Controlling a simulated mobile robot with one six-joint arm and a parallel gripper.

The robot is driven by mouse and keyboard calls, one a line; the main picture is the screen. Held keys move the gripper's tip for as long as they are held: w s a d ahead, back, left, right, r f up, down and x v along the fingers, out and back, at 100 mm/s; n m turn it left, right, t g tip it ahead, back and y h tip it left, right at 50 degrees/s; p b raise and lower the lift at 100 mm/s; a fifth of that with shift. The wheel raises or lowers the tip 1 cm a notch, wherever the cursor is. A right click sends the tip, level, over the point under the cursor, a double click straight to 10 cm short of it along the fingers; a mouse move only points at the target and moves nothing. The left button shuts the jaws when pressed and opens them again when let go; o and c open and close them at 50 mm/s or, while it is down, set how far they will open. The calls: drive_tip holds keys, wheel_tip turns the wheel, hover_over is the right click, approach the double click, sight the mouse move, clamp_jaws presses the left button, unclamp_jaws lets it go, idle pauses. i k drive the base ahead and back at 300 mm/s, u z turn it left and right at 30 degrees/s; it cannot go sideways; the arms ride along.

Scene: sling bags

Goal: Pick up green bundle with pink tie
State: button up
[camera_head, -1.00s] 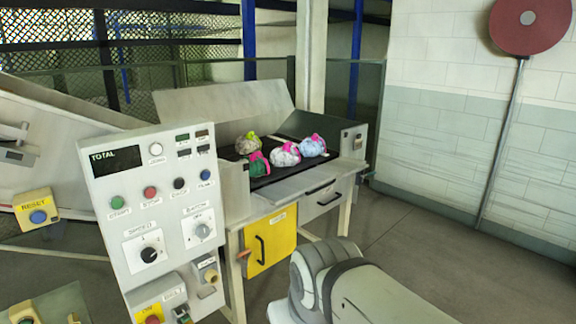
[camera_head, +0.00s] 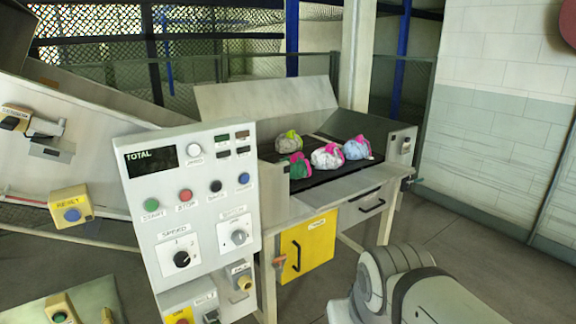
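The green bundle with a pink tie (camera_head: 299,167) lies at the near left of a group of bundles on a dark conveyor surface (camera_head: 322,177). Its left side is partly hidden behind the machine's side wall. A beige-grey bundle with a yellow-green tie (camera_head: 287,143) sits behind it. A white bundle with a pink tie (camera_head: 326,157) lies to its right, and a light blue bundle with a pink tie (camera_head: 357,149) farther right. My gripper is not in view. Part of my arm shows at the bottom right, well apart from the bundles.
A control panel (camera_head: 165,257) with buttons stands in front at left of the conveyor. A metal ledge (camera_head: 340,197) and a yellow door (camera_head: 308,246) are on the conveyor's near side. Open floor (camera_head: 455,250) lies to the right, before a tiled wall (camera_head: 500,140).

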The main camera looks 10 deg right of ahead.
sight(300, 167)
drive_tip(key=i, duration=1.3)
